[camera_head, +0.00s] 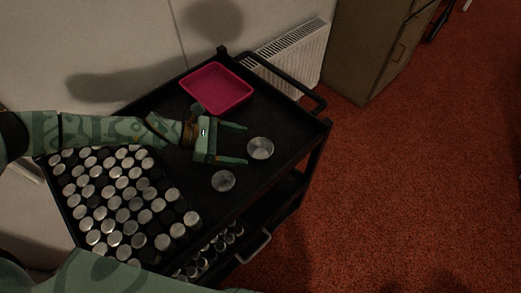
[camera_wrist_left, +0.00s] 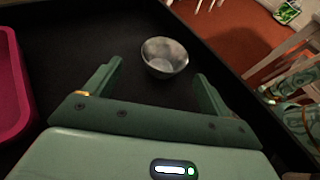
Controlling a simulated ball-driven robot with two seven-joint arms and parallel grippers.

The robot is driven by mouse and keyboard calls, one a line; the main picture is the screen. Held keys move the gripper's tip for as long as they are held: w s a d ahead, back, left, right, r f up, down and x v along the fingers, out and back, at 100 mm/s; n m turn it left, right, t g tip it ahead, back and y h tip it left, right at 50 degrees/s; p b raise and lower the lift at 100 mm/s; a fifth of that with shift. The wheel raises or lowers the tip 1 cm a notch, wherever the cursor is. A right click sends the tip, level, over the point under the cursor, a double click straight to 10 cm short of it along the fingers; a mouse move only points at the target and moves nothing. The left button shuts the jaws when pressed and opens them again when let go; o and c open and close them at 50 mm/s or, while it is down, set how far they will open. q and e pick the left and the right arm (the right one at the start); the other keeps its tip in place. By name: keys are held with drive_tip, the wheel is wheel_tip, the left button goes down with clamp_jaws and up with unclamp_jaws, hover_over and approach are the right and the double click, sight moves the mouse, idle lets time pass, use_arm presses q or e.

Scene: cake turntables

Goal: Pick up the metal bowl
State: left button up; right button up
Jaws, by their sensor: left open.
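The metal bowl (camera_head: 260,148) stands upright on the black cart top, toward its right side. In the left wrist view the round, shiny bowl (camera_wrist_left: 164,56) lies ahead of the gap between my fingers, and its inside shows. My left gripper (camera_head: 246,145) is open and empty, with its two green fingers pointing right toward the bowl. The fingertips are just short of it, one to each side of its line. It also shows in the left wrist view (camera_wrist_left: 158,72).
A smaller round metal piece (camera_head: 223,181) lies below my left gripper on the cart (camera_head: 283,125). A pink tray (camera_head: 216,88) sits at the back. Many silver-topped round jars (camera_head: 122,216) fill the left part. A radiator (camera_head: 291,58) and cabinet (camera_head: 372,50) stand behind.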

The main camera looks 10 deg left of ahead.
sight(270, 150)
use_arm(q)
drive_tip(key=x, duration=0.2)
drive_tip(key=b+x, duration=0.1)
drive_tip(key=x, duration=0.1)
drive_tip(key=r+x, duration=0.1)
drive_tip(key=x, duration=0.1)
drive_tip(key=shift+s+d+f, duration=0.1)
drive_tip(key=shift+s+d, duration=0.1)
drive_tip(key=shift+d, duration=0.25)
drive_tip(key=c, duration=1)
